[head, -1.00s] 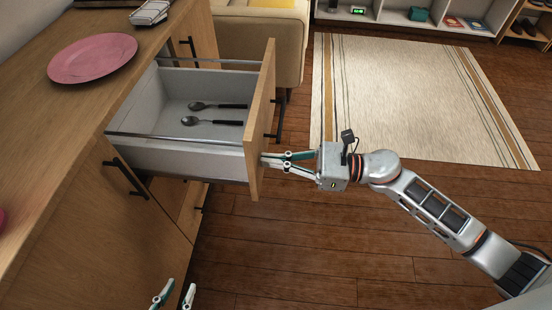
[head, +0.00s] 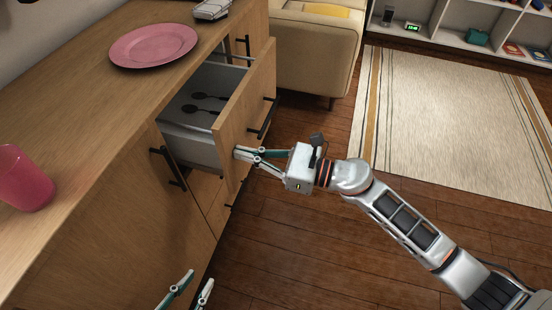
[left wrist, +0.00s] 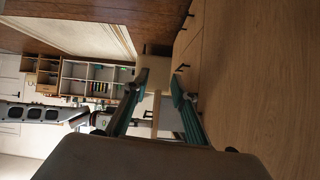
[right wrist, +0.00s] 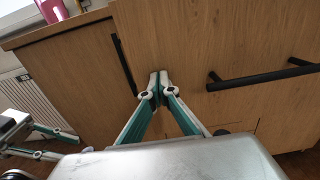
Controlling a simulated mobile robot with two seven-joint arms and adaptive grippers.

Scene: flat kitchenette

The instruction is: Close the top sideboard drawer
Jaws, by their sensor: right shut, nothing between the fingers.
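The top sideboard drawer (head: 228,135) is partly open, with two dark spoons (head: 208,103) lying inside. Its front has a black bar handle (head: 264,118). My right gripper (head: 238,153) is shut and empty, its fingertips against the near lower part of the drawer front. In the right wrist view the closed fingertips (right wrist: 158,78) meet the wooden front, left of the handle (right wrist: 262,75). My left gripper (head: 190,292) is open and empty at the bottom of the head view, beside the sideboard front. Its spread fingers show in the left wrist view (left wrist: 158,85).
A pink plate (head: 153,46) and a pink cup (head: 24,178) stand on the sideboard top (head: 90,125). A cream sofa (head: 315,50) stands beyond the drawer. A striped rug (head: 455,130) lies at the right. The wooden floor around my right arm is clear.

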